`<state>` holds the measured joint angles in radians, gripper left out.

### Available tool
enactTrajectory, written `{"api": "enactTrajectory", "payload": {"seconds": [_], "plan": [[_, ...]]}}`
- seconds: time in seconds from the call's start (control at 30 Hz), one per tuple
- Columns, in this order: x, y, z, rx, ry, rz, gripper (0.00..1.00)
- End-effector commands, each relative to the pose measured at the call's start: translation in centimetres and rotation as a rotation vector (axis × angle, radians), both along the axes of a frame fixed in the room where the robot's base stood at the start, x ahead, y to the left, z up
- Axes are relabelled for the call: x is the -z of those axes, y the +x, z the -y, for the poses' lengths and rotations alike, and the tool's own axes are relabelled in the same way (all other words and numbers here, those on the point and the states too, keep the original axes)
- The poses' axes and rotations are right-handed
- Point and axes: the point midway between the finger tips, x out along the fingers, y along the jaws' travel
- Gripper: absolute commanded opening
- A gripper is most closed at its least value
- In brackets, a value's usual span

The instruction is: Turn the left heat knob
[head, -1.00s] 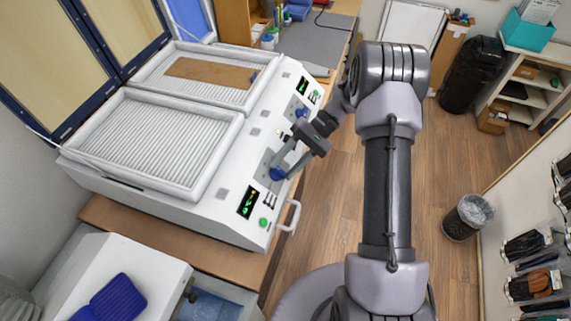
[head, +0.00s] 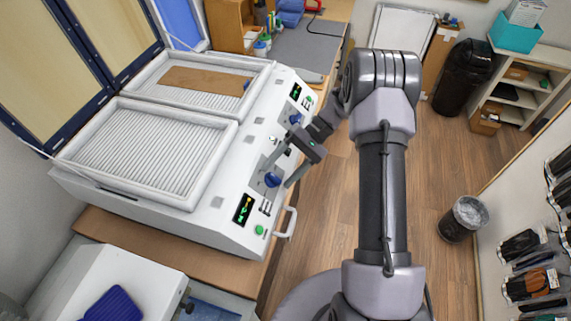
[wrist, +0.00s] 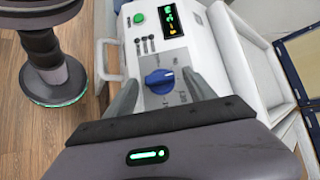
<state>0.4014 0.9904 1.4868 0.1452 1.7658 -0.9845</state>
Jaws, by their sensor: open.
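The left heat knob (head: 272,180) is a round blue knob on a grey plate on the white machine's sloped front panel. It also shows in the wrist view (wrist: 160,81), with its grip bar roughly crosswise. My gripper (head: 280,170) is over this knob. In the wrist view my gripper (wrist: 161,84) is open, with one finger on each side of the knob and visible gaps to it. No finger looks pressed on the knob. A second blue knob (head: 295,118) sits farther along the panel, clear of my gripper.
The machine (head: 205,215) has two ribbed trays; the far one holds a brown sheet (head: 207,80). Near the knob are a lit display (head: 243,208), a green button (head: 260,229) and a white handle (head: 287,222). Open wooden floor (head: 325,205) lies right of the machine.

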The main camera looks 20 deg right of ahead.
Motion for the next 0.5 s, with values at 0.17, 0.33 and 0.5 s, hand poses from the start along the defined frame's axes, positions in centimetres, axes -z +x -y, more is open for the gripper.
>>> {"api": "enactTrajectory", "payload": {"seconds": [0.17, 0.33, 0.5], "plan": [[-1.5, 0.8, 2.3, 0.003, -0.002, 0.002, 0.64], [-4.6, 2.2, 6.8, 0.003, -0.003, 0.004, 0.64], [-7.6, 3.4, 10.9, 0.002, -0.003, 0.002, 0.64]]}}
